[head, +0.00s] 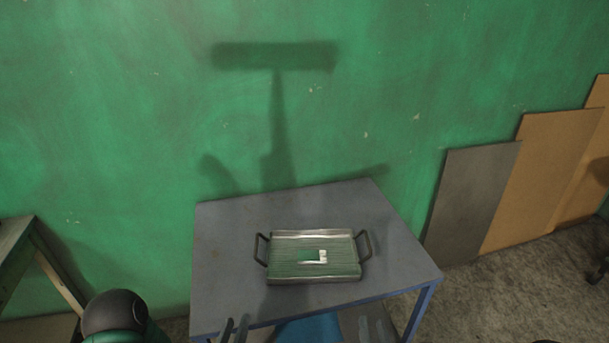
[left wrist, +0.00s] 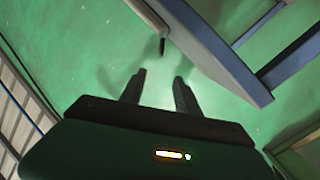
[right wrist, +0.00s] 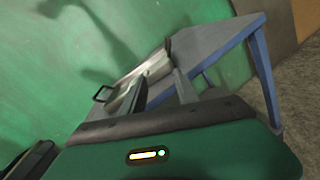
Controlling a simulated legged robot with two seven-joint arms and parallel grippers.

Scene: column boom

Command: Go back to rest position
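A silver metal tray (head: 285,234) with two dark side handles sits on the grey table (head: 225,235); it also shows past the fingers in the right wrist view (right wrist: 155,66). A small green and white piece (head: 313,256) lies in the tray. My left gripper (head: 235,328) is at the table's front edge, low in the head view. Its fingers stand apart and empty in the left wrist view (left wrist: 158,78). My right gripper (head: 372,328) is to the right, near the front edge. Its fingers are apart in the right wrist view, with nothing between them.
A green wall (head: 120,120) stands behind the table. Grey and brown boards (head: 540,165) lean on it at the right. A wooden frame (head: 40,255) is at the left. Something blue (head: 310,330) shows below the table's front edge. Concrete floor (head: 510,290) is open at the right.

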